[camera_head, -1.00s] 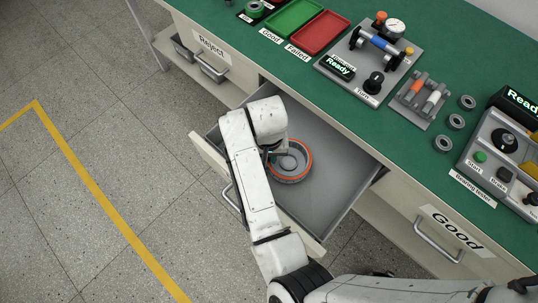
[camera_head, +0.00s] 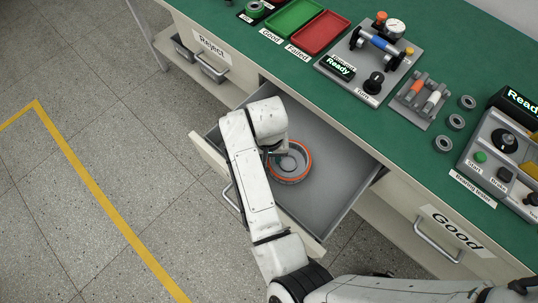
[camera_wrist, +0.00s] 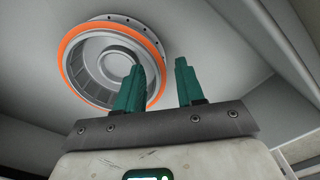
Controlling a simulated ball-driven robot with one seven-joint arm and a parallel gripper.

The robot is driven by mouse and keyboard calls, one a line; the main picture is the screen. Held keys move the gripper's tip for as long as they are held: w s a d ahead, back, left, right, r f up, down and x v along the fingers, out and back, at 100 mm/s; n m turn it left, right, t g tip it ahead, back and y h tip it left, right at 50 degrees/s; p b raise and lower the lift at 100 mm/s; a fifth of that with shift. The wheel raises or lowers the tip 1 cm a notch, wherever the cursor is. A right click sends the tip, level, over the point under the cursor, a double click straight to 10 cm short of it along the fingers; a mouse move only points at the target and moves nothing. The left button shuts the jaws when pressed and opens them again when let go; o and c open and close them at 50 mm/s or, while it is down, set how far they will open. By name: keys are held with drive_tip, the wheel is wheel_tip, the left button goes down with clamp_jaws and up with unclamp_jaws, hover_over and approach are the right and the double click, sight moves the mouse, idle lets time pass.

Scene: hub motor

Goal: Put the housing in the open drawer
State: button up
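The housing (camera_head: 290,163), a round grey part with an orange rim, lies in the open drawer (camera_head: 335,185), towards its left side. In the wrist view the housing (camera_wrist: 100,65) shows its hollow face with the orange ring. My gripper (camera_wrist: 161,65) is open, its two green fingers apart with a clear gap between them. The left finger overlaps the housing's right part in the picture, and the right finger stands beyond its rim. In the head view my gripper (camera_head: 270,152) is at the housing's left edge, mostly hidden by my arm.
The drawer's right side is empty. The green bench top above holds a green tray (camera_head: 293,17), a red tray (camera_head: 320,33), a gauge fixture (camera_head: 370,60) and a bearing tester (camera_head: 505,150).

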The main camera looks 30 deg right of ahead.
wheel_tip(320, 180, up, 12)
drive_tip(key=shift+p, duration=0.35)
drive_tip(key=shift+f, duration=0.1)
